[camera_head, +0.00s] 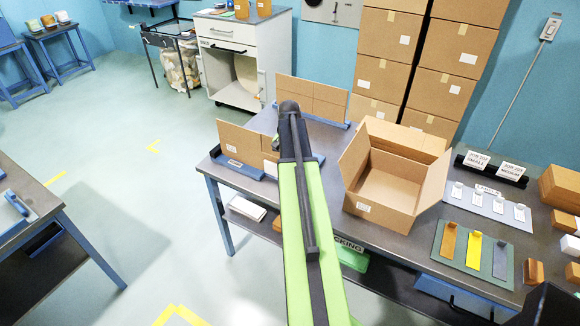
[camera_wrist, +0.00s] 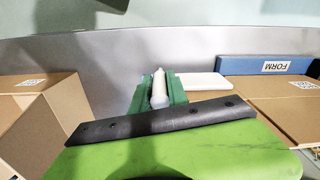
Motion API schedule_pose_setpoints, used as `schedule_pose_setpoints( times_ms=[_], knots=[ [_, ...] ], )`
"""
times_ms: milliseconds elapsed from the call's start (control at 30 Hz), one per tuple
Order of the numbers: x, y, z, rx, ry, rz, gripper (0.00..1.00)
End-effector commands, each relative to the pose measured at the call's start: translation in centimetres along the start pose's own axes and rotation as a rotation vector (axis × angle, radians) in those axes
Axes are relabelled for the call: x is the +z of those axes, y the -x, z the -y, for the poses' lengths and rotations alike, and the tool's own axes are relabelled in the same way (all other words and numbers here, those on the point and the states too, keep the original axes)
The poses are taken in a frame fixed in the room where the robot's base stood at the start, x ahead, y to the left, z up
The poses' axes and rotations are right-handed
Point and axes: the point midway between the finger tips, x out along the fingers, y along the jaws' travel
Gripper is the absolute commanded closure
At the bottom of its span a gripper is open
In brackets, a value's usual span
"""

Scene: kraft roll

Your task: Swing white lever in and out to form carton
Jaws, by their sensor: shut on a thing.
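In the wrist view, the white lever (camera_wrist: 159,90) stands upright between the green jaws of my gripper (camera_wrist: 158,78). The jaws are shut on it. In the head view, my arm hides the lever and most of my gripper; only a bit of green shows beside the arm. An open carton (camera_head: 388,187) with its flaps spread stands on the dark bench, right of my arm. Cardboard panels (camera_head: 240,146) stand upright in a blue holder at the bench's left end, close to my gripper. A blue block marked FORM (camera_wrist: 262,64) is right of the lever in the wrist view.
Another cardboard panel (camera_head: 311,98) stands at the bench's back edge. Coloured strips on a green mat (camera_head: 447,268) and a grey tag board (camera_head: 485,213) lie to the right. Stacked boxes (camera_head: 389,37) stand behind.

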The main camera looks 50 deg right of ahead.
Motion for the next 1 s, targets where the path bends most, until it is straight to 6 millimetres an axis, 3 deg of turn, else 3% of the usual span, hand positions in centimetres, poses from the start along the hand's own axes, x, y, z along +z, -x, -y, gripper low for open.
schedule_pose_setpoints(
  times_ms=[267,500,733,767,800,900,1000],
  knots=[
    [0.0,0.0,0.2,-0.004,0.002,-0.001,1.00],
    [-2.2,0.0,-0.6,-0.004,0.000,-0.002,1.00],
    [-2.0,0.0,-0.7,-0.004,0.002,-0.002,1.00],
    [-2.0,0.0,-0.7,-0.004,0.002,-0.002,0.76],
    [-2.0,0.0,-0.7,-0.003,0.002,-0.002,0.71],
    [-2.0,0.0,-0.7,-0.003,0.002,-0.001,0.59],
    [-2.0,0.0,-0.7,-0.002,0.001,-0.001,0.59]
  ],
)
